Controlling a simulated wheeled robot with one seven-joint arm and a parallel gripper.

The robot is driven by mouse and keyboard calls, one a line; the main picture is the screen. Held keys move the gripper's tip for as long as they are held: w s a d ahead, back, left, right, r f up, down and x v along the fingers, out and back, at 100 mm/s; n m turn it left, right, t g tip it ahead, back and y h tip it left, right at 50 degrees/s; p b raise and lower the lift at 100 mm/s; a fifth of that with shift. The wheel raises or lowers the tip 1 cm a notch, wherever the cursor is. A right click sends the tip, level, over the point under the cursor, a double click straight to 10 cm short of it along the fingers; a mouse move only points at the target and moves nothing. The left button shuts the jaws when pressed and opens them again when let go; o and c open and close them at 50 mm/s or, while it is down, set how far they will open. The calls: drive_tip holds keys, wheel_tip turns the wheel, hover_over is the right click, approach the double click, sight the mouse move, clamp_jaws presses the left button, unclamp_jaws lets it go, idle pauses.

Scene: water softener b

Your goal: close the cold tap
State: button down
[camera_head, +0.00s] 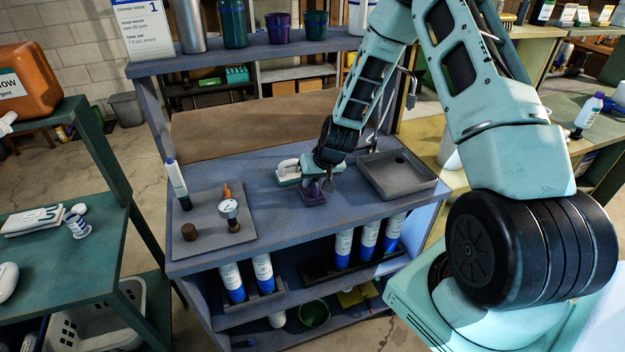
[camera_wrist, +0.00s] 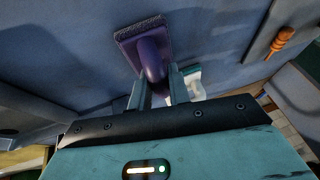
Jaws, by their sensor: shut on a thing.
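My gripper (camera_head: 322,176) is low over the blue-grey bench, to the left of a grey sink-like tray (camera_head: 424,182). In the wrist view its two fingers (camera_wrist: 157,84) are shut on the handle of a purple scrubber (camera_wrist: 148,44) with a grey, rough-edged pad. The purple scrubber (camera_head: 310,195) also shows in the head view, at or just above the bench top. A thin metal upright (camera_head: 379,122) stands behind the tray, partly hidden by my arm; I cannot tell if it is a tap. No cold tap handle can be made out.
A white-and-teal object (camera_head: 288,172) sits close left of my gripper. A grey board (camera_head: 205,240) at the bench's left holds a pressure gauge (camera_head: 229,209), a brown cap and an orange-handled tool. Blue-and-white cylinders (camera_head: 343,247) stand on the shelf below.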

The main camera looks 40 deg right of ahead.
drive_tip(key=shift+f, duration=0.1)
drive_tip(key=shift+f, duration=0.15)
drive_tip(key=c, duration=1.3)
unclamp_jaws()
drive_tip(key=shift+r, duration=0.2)
